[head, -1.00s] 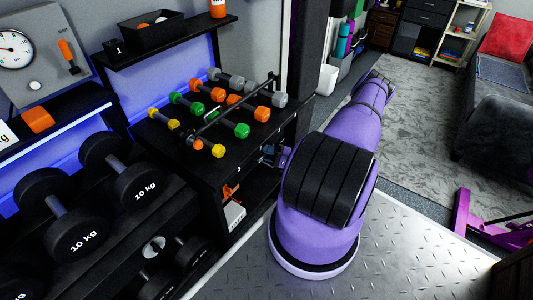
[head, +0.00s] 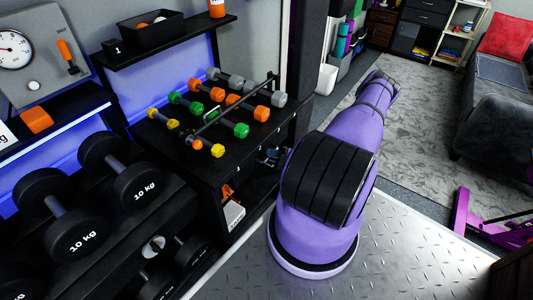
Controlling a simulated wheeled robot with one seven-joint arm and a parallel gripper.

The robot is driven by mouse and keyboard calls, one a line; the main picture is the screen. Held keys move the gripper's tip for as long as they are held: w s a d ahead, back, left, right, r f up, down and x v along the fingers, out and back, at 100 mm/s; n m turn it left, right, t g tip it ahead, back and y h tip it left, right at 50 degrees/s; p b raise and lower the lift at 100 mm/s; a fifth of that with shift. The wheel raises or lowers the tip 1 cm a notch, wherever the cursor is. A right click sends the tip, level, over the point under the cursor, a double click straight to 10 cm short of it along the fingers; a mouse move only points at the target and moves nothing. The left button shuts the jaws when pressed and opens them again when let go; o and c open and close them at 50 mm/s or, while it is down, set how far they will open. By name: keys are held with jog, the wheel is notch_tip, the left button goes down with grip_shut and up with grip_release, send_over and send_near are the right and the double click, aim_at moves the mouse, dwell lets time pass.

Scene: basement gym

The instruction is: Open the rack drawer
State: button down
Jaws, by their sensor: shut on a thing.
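The black rack (head: 170,140) stands left of my arm in the head view, with small coloured dumbbells on its top. The drawer front (head: 240,172) is a dark band under that top. I cannot make out a clear gap showing how far it is open. My gripper (head: 269,156) shows only as a small grey-blue part against the rack's front, partly hidden by my purple arm. It is shut at the drawer's handle, and the handle itself is hidden or too small to see.
An open shelf below holds an orange item (head: 227,191) and a white box (head: 234,214). Large 10 kg dumbbells (head: 62,212) rest on a lower rack at left. A purple metal frame (head: 465,212) stands at right. The metal floor (head: 400,255) in front is clear.

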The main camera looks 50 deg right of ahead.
jog(key=s+d, duration=0.1)
jog(key=s, duration=1.7)
jog(key=shift+s+d, duration=0.25)
jog(key=shift+s, duration=0.05)
jog(key=c, duration=1.2)
grip_release()
jog(key=v, duration=1)
jog(key=shift+s+d+f, duration=0.1)
jog(key=shift+s+d, duration=0.15)
jog(key=shift+s, duration=0.05)
